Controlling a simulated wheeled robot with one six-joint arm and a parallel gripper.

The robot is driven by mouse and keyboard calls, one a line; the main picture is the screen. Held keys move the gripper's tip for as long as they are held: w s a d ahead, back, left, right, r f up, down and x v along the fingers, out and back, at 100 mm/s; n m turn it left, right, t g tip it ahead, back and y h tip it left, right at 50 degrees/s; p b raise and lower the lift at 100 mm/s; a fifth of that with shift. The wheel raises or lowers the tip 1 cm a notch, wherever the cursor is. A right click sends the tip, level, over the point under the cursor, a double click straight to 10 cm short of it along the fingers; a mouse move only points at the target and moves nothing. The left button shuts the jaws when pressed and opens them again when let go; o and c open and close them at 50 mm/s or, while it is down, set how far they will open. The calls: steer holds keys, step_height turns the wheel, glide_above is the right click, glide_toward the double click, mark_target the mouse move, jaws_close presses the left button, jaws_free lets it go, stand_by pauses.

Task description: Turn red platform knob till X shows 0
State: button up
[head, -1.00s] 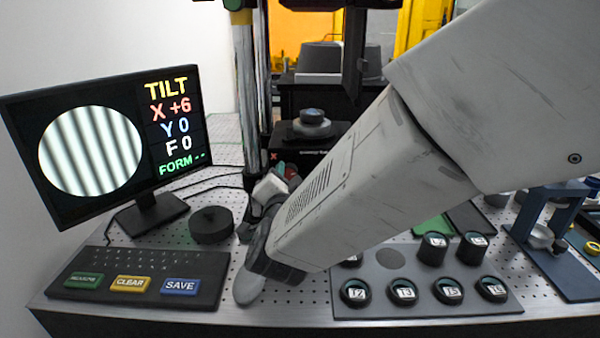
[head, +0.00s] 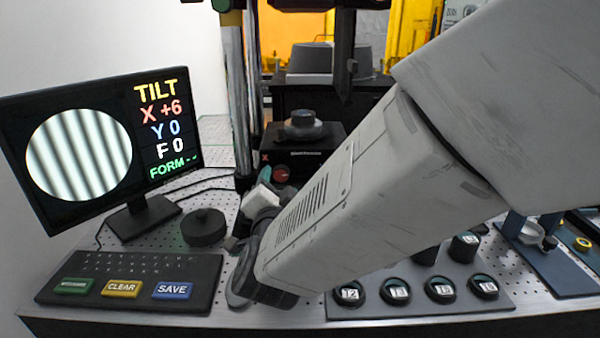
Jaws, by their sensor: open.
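The red platform knob (head: 282,174) shows as a small red round face at the left front of the dark platform (head: 308,140), which carries a round grey piece (head: 303,124). My gripper (head: 274,184) is open just in front and left of the knob. Its pale body and my wrist hide much of its fingers, and I cannot tell whether they touch the knob. The monitor (head: 100,145) reads X +6, Y 0, F 0 and FORM --, beside a round picture of dark, nearly upright stripes.
A keypad (head: 140,265) with CLEAR and SAVE keys lies front left. A black round puck (head: 204,227) sits behind it. A grey tray (head: 420,308) with several labelled round pieces is at the front right. A metal post (head: 238,90) stands left of the platform.

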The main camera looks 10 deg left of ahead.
mark_target(281, 176)
steer(key=v, duration=0.4)
steer(key=shift+s, duration=0.2)
steer(key=x, duration=0.8)
steer(key=shift+w+f, duration=0.1)
steer(key=shift+w, duration=0.15)
steer(key=c, duration=1)
